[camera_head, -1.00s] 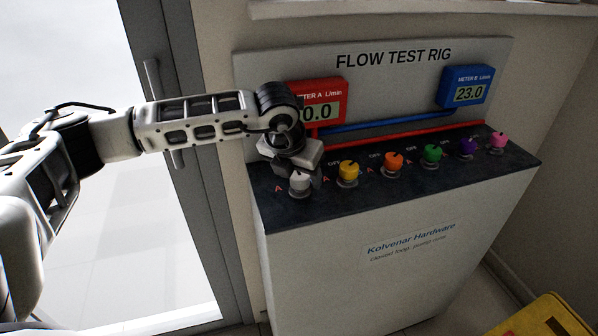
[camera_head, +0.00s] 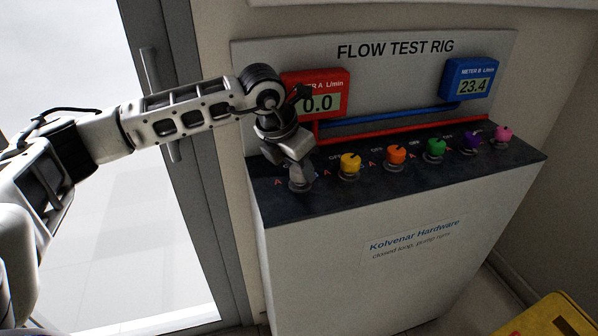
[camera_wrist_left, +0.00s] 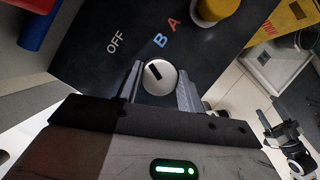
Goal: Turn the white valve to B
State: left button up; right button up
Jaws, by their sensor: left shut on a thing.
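The white valve (camera_wrist_left: 161,83) is a round knob with a black mark, at the left end of the row on the flow test rig. My left gripper (camera_head: 301,183) is on it from above, and it hides most of the knob in the head view. In the left wrist view my left gripper (camera_wrist_left: 160,88) has a finger on each side of the knob. The black mark points up-left in that view, between the OFF label (camera_wrist_left: 115,42) and the blue B (camera_wrist_left: 160,41). My right gripper does not show in the head view.
Yellow (camera_head: 349,162), orange (camera_head: 396,154), green (camera_head: 434,147), purple (camera_head: 470,141) and pink (camera_head: 503,133) valves stand to the right. Red meter A (camera_head: 332,86) is partly covered by my arm. Blue meter B (camera_head: 470,76) reads 23.4. A white-and-black mechanism (camera_wrist_left: 291,147), perhaps mine, shows at lower right.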

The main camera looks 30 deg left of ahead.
pick_arm(q)
jog(key=m+h+b, duration=0.1)
jog(key=m, duration=0.2)
jog(key=shift+w+a+m+g, duration=0.1)
jog(key=shift+m+g, duration=0.2)
jog(key=shift+m, duration=0.1)
jog(key=m+h, duration=0.1)
jog(key=m, duration=0.1)
jog(key=shift+m+g+b, duration=0.3)
jog(key=shift+m+g, duration=0.1)
jog(key=shift+m, duration=0.6)
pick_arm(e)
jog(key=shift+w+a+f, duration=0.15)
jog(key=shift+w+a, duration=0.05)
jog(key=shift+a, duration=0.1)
pick_arm(q)
jog(key=shift+h, duration=0.3)
jog(key=shift+r, duration=0.1)
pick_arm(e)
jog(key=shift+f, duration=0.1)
pick_arm(q)
jog(key=o, duration=1)
jog(key=v, duration=1.6)
jog(key=shift+w, duration=0.3)
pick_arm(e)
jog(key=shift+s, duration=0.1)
